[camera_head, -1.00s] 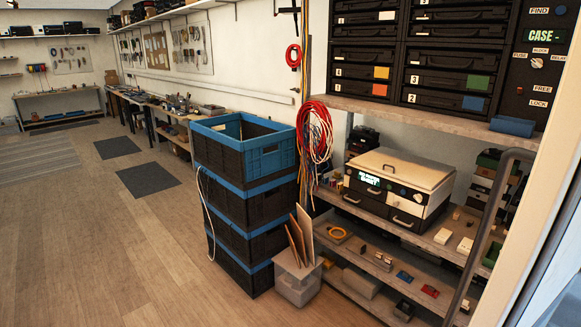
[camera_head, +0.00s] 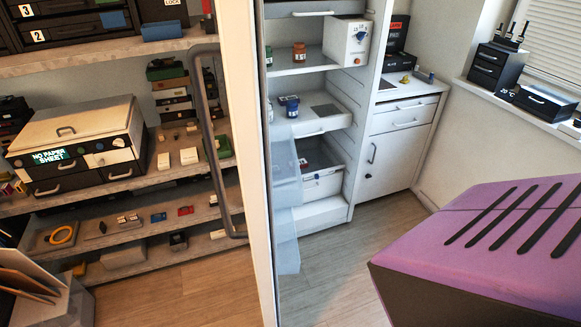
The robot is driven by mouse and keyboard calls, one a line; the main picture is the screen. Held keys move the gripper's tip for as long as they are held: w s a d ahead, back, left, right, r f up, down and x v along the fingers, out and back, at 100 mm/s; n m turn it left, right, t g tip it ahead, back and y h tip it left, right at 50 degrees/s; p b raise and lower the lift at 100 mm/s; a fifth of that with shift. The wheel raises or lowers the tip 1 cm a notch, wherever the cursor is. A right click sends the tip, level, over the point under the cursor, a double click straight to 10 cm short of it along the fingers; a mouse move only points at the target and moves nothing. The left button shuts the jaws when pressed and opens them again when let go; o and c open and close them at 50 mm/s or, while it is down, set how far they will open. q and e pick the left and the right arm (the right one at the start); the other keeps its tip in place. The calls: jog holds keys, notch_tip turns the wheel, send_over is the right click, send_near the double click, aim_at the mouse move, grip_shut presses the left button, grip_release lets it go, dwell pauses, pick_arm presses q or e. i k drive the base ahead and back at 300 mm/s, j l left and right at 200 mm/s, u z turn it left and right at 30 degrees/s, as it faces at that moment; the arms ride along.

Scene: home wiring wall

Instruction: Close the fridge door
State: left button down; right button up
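The fridge door (camera_head: 256,150) stands open and shows almost edge-on as a tall pale panel. A long dark handle (camera_head: 238,235) sticks out from its left side. Translucent bins (camera_head: 286,190) hang on its inner side. To the right of the door, the white fridge interior shows, with shelves (camera_head: 318,122) bearing small jars (camera_head: 299,52), a white box (camera_head: 346,42) and a lower drawer (camera_head: 322,184). Neither of my grippers is in view.
A large purple block with dark slots (camera_head: 470,225) fills the lower right foreground; I cannot tell what it is. A white cabinet (camera_head: 395,150) stands right of the fridge. Loaded shelves (camera_head: 160,255) stand on the left. Bare wooden floor (camera_head: 345,270) lies before the fridge.

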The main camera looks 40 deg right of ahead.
aim_at(241, 46)
jog(key=i+j+z, duration=0.15)
jog(key=z, duration=0.3)
jog(key=i+j+z, duration=0.15)
jog(key=z, duration=0.3)
jog(key=j+z, duration=0.3)
jog(key=z, duration=0.15)
jog(key=i+j, duration=0.05)
